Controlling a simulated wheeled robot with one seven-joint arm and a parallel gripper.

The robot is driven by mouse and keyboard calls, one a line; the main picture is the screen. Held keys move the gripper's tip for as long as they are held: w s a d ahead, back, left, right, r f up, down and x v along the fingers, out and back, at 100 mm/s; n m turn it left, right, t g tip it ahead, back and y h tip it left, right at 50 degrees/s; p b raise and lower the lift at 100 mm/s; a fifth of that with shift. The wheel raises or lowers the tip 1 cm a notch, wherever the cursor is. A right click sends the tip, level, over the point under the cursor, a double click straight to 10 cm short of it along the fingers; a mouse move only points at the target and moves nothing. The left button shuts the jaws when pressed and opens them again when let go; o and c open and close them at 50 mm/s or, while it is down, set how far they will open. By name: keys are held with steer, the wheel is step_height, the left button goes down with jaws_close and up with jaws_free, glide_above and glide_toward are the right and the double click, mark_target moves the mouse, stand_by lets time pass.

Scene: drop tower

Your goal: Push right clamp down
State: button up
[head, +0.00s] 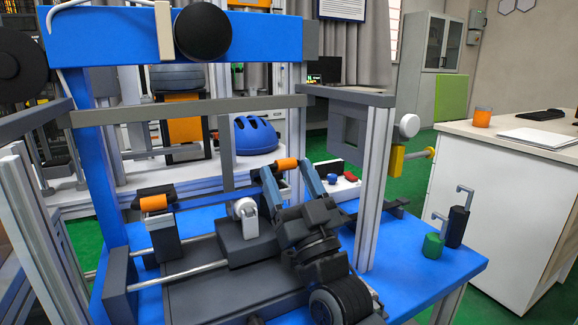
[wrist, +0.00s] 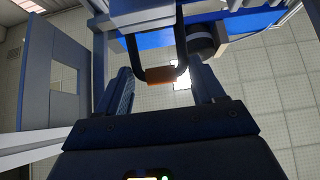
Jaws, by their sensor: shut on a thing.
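The right clamp's orange handle (head: 287,164) stands raised, between the fingertips of my gripper (head: 288,174). My gripper is shut on this handle. In the wrist view the orange grip (wrist: 160,75) sits on a dark U-shaped bar between the two fingers of my gripper (wrist: 166,82). The right clamp's base is hidden behind my arm. The left clamp (head: 162,232), also with an orange handle (head: 153,203), stands apart on the left of the fixture.
A grey block with a white round part (head: 245,215) sits between the clamps. The blue tower frame (head: 120,50) and a grey crossbar (head: 190,112) stand above and left. A metal post (head: 375,190) rises right of my arm. Green and black weights (head: 433,246) stand on the blue table's right corner.

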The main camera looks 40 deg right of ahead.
steer(key=shift+f+b, duration=0.3)
steer(key=shift+f, duration=1.05)
steer(key=shift+a, duration=0.1)
steer(key=o, duration=1.3)
steer(key=shift+r, duration=0.1)
